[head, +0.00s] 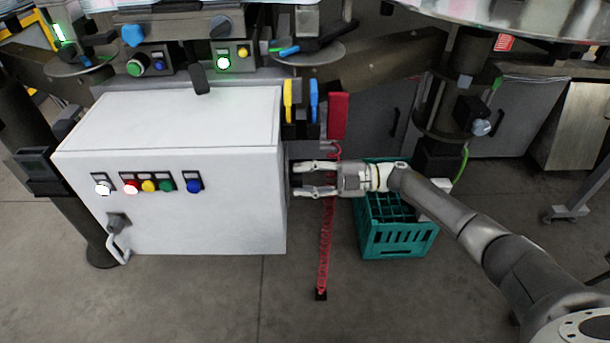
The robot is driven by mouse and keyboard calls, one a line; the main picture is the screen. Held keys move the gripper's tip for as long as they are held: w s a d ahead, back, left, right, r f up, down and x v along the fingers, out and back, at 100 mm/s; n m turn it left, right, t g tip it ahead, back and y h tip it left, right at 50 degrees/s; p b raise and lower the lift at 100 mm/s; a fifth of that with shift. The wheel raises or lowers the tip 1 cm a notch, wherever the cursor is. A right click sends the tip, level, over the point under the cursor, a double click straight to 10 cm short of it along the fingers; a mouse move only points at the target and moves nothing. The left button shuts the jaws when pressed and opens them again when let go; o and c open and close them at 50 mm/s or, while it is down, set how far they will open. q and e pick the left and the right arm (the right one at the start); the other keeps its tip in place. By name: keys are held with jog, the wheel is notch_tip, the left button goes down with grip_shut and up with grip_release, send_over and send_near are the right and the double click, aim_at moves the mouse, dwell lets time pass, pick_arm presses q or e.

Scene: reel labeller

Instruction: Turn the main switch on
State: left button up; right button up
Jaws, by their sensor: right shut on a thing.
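The white control cabinet (180,135) stands left of centre. The main switch (296,181) is at its right side wall, and only a small dark part of it shows between my fingers. My right gripper (298,180) comes in level from the right with its fingertips at that side wall. Its two fingers stand some way apart, one above and one below the switch, and are shut on it. Which way the switch is turned cannot be seen. My left gripper is out of view.
A red coiled hose (325,250) hangs just below my right gripper. A teal crate (398,242) stands on the floor under my right wrist. Floor is clear in front.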

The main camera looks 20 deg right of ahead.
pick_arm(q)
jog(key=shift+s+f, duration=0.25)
pick_arm(e)
jog(key=o, duration=1)
jog(key=shift+d, duration=0.1)
jog(key=v, duration=1.2)
